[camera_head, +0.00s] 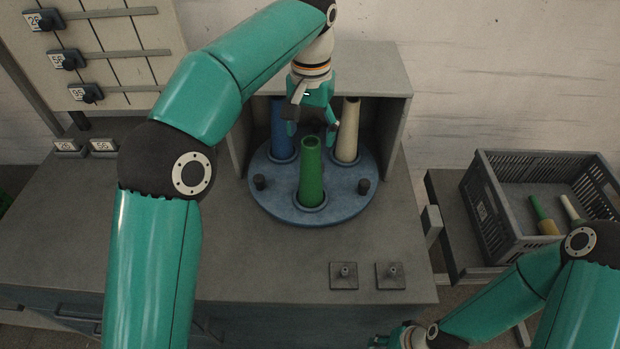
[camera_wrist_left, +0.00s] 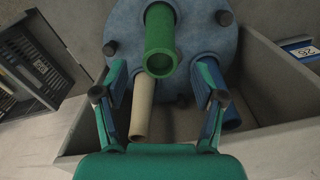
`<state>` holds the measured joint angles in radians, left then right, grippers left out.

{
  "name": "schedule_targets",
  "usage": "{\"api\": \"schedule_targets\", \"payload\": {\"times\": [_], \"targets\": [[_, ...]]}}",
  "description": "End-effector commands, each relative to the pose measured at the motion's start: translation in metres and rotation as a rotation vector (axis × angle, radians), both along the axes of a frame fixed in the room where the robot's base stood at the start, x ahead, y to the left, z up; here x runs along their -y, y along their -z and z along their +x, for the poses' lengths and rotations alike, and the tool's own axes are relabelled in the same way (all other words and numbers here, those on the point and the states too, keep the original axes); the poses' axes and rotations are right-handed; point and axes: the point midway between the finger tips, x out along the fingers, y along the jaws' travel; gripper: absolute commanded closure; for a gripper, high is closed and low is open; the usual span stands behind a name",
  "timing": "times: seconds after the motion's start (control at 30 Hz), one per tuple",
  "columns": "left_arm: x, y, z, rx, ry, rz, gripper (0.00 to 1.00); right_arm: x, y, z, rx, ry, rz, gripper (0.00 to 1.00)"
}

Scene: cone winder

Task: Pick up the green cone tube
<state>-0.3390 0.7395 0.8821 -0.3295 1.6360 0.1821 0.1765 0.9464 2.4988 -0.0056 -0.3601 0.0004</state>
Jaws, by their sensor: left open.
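The green cone tube (camera_head: 311,172) stands upright at the front of the round blue turntable (camera_head: 262,200). My left gripper (camera_head: 311,132) is open and empty, pointing down just behind and above the tube's top. In the left wrist view the green tube (camera_wrist_left: 160,40) shows its open top end beyond the gap between the two spread fingers (camera_wrist_left: 158,95), apart from both. A blue tube (camera_head: 281,130) and a cream tube (camera_head: 348,130) stand behind on the turntable. My right gripper (camera_head: 385,341) is mostly cut off at the bottom edge.
A grey housing (camera_head: 375,68) encloses the turntable's back and sides. Black knobs (camera_head: 364,186) stand on the turntable. Two small peg plates (camera_head: 344,275) sit on the clear front bench. A grey crate (camera_head: 487,205) at right holds a few tubes.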

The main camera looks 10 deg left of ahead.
Motion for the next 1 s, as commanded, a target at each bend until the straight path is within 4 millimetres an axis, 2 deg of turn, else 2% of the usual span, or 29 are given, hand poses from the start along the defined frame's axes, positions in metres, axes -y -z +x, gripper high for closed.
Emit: {"api": "schedule_targets", "payload": {"times": [0.1,0.23,0.57,0.9,1.0], "targets": [[0.000,0.022,-0.001,-0.004,0.000,0.002,0.30,0.000,0.007,0.000,0.000,0.000,0.000,0.60],[0.000,0.037,-0.001,-0.002,0.000,0.001,0.30,0.000,0.009,0.000,0.000,0.000,0.000,0.60],[0.000,0.042,0.000,0.000,0.000,0.000,0.32,0.000,0.009,0.000,0.000,0.000,0.000,0.60],[0.000,0.042,0.000,-0.001,0.000,0.000,0.89,0.000,0.009,0.000,0.000,0.000,0.000,0.60],[0.000,0.042,0.000,-0.001,0.000,0.000,0.90,0.000,0.009,0.000,0.000,0.000,0.000,0.60]]}}
